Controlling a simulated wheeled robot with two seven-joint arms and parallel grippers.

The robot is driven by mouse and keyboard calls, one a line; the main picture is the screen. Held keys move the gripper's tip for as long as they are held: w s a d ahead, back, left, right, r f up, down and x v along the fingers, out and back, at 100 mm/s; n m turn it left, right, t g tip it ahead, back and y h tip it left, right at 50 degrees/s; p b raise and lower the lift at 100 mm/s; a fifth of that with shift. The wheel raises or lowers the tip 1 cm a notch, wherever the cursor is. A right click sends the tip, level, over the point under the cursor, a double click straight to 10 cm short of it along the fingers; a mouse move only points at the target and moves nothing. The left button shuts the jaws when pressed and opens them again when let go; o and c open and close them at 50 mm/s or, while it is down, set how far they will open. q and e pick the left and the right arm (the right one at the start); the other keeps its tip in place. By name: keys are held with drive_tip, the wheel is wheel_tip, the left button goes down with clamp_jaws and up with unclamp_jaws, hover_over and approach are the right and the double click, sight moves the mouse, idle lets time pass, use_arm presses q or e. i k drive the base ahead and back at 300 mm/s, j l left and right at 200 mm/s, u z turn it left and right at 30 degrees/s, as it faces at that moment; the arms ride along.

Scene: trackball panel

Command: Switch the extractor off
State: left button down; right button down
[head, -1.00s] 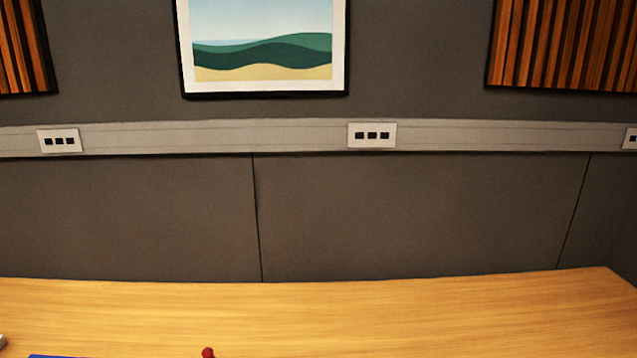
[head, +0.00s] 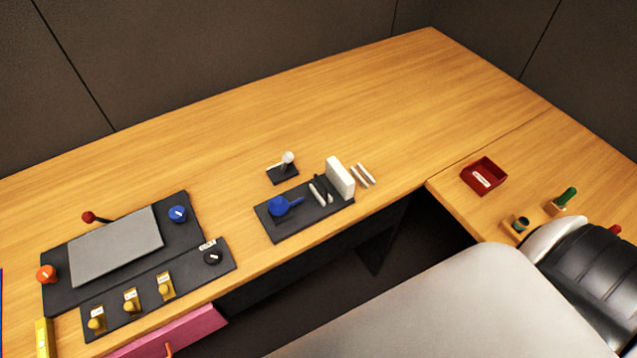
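A dark control panel (head: 53,290) lies on the wooden desk at the left. On its front strip stand three yellow switches with small labels: left (head: 96,325), middle (head: 131,304) and right (head: 165,288). A black knob (head: 212,257) with a white label sits at the strip's right end. An orange knob (head: 46,274), a blue knob (head: 178,214) and a red-balled lever (head: 89,217) surround a grey slanted plate (head: 117,246). The label words are too small to read, so I cannot tell which control is the extractor's. Neither gripper is in view.
A dark tray (head: 290,228) with a blue item (head: 279,206) stands mid-desk, near a white block (head: 340,177) and a small lever (head: 287,160). A red box (head: 483,175) sits on the right desk wing. A pink drawer (head: 180,335) shows below. The back desk is clear.

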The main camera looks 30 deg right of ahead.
sight(288, 157)
drive_tip(key=z, duration=1.4)
drive_tip(key=k+j+z, duration=0.1)
drive_tip(key=z, duration=0.15)
drive_tip(key=k+j, duration=0.3)
drive_tip(key=j, duration=0.2)
